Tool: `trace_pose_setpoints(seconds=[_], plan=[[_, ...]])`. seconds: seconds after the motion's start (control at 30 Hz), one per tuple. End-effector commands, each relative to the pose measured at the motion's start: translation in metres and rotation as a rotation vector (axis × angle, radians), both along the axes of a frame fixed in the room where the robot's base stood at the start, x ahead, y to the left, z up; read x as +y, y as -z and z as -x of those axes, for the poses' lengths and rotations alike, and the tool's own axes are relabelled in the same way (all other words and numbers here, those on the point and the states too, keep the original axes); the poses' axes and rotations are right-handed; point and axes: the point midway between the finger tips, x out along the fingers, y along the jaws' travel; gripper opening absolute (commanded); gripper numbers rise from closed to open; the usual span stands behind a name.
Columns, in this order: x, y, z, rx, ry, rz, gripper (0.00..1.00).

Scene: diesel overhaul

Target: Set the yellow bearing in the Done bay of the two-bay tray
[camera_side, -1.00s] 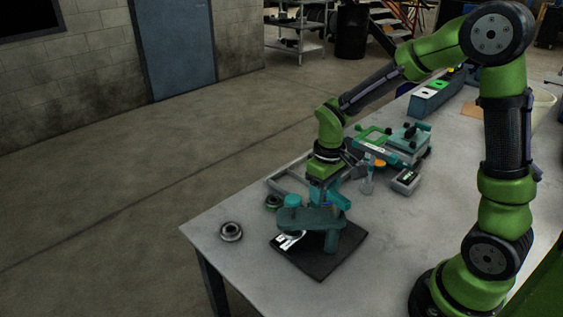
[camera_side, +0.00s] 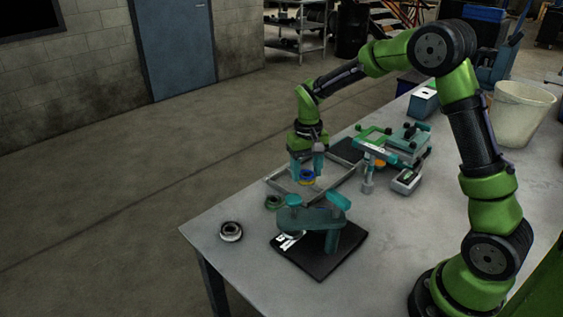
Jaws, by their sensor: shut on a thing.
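My gripper (camera_side: 306,174) is shut on the yellow bearing (camera_side: 306,181), which shows as a small ring with yellow and blue on it. It holds the bearing over the grey two-bay tray (camera_side: 278,186), behind the teal fixture. The tray is a low, thin-walled frame. I cannot read any bay label, so I cannot tell which bay lies under the bearing. I also cannot tell whether the bearing touches the tray. My gripper hides part of the tray.
A teal fixture (camera_side: 312,220) stands on a black mat (camera_side: 318,262) in front of the tray. A green-ringed bearing (camera_side: 273,202) and a dark-and-silver bearing (camera_side: 231,231) lie to the left. Green-and-teal equipment (camera_side: 392,142) stands to the right.

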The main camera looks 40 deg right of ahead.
Motion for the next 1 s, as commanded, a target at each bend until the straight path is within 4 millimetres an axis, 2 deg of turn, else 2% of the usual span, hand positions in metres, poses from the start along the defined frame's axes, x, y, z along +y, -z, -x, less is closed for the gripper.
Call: trace_pose_setpoints(seconds=[0.03,0.1,0.2,0.33,0.43,0.67,1.0], plan=[[-0.007,-0.002,-0.016,-0.004,0.099,0.004,0.24],[-0.014,-0.007,-0.032,-0.01,0.238,0.007,0.24],[-0.021,-0.017,-0.049,-0.02,0.414,0.007,0.24],[-0.022,-0.029,-0.056,-0.025,0.557,0.0,0.24],[-0.021,-0.027,-0.053,-0.013,0.602,-0.003,0.24],[-0.021,-0.01,-0.053,-0.012,0.611,-0.004,0.24],[-0.02,0.031,-0.053,-0.011,0.607,-0.003,0.24]])
